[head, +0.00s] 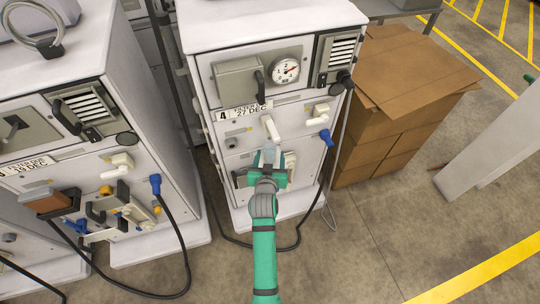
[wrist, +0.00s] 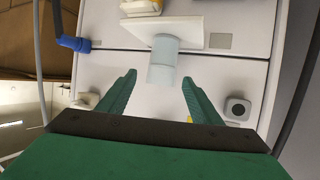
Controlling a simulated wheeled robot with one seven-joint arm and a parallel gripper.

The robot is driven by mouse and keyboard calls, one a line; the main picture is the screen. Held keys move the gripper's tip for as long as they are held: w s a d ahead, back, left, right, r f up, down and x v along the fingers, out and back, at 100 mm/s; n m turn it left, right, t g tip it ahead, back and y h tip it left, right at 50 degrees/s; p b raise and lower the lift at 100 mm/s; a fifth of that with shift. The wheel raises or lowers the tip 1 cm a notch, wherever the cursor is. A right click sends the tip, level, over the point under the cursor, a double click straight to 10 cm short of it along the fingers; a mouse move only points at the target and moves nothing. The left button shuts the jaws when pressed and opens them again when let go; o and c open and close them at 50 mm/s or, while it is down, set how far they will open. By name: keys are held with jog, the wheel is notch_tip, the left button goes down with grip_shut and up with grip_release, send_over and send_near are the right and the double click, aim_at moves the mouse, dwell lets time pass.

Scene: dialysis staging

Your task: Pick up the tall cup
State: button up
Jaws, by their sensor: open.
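The tall cup (wrist: 162,62) is a pale grey-blue cylinder in the wrist view, set against a small white shelf (wrist: 188,30) on the front of a machine. In the head view the cup (head: 269,155) shows just beyond my gripper (head: 265,174), which partly hides it. In the wrist view my gripper (wrist: 158,82) has its two green fingers wide apart, with empty space between them. The cup lies ahead, roughly between the fingertips, with a gap on each side. I see no contact.
The white machine (head: 270,20) carries a gauge (head: 285,70), taps and a blue hose connector (head: 326,138) near the cup. Another machine (head: 60,110) stands at left with a hanging black hose. Cardboard boxes (head: 410,75) stand at right. The floor at lower right is clear.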

aim_at(270, 155)
jog(key=shift+x, duration=2.35)
jog(key=shift+a+f, duration=0.2)
jog(key=c, duration=1.3)
jog(key=shift+r, duration=0.2)
